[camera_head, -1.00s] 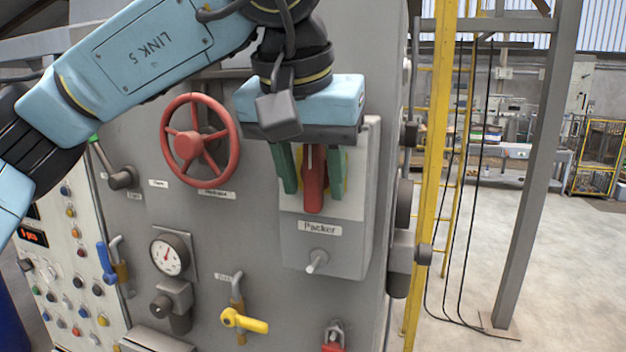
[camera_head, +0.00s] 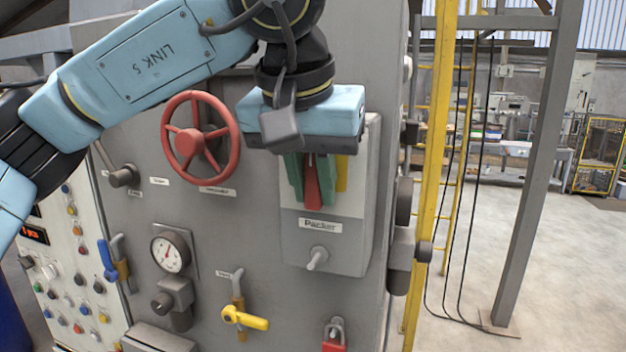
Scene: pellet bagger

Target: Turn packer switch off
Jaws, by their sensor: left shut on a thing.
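The packer switch is a red handle (camera_head: 312,190) on a grey box (camera_head: 347,245) labelled "Packer" (camera_head: 320,225). The handle points down, and its upper part is hidden behind my gripper. A yellow plate (camera_head: 342,172) shows behind it. My left gripper (camera_head: 312,186) comes down from above, with its green fingers on either side of the red handle and shut on it. A small metal toggle (camera_head: 317,258) sticks out below the label. My right gripper is not in view.
A red handwheel (camera_head: 200,138) is left of the packer box. A gauge (camera_head: 170,252), a yellow-handled valve (camera_head: 245,318), a blue lever (camera_head: 107,260) and a red padlock-like part (camera_head: 334,340) are on the panel. A yellow post (camera_head: 432,180) stands right of the cabinet, with open floor beyond.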

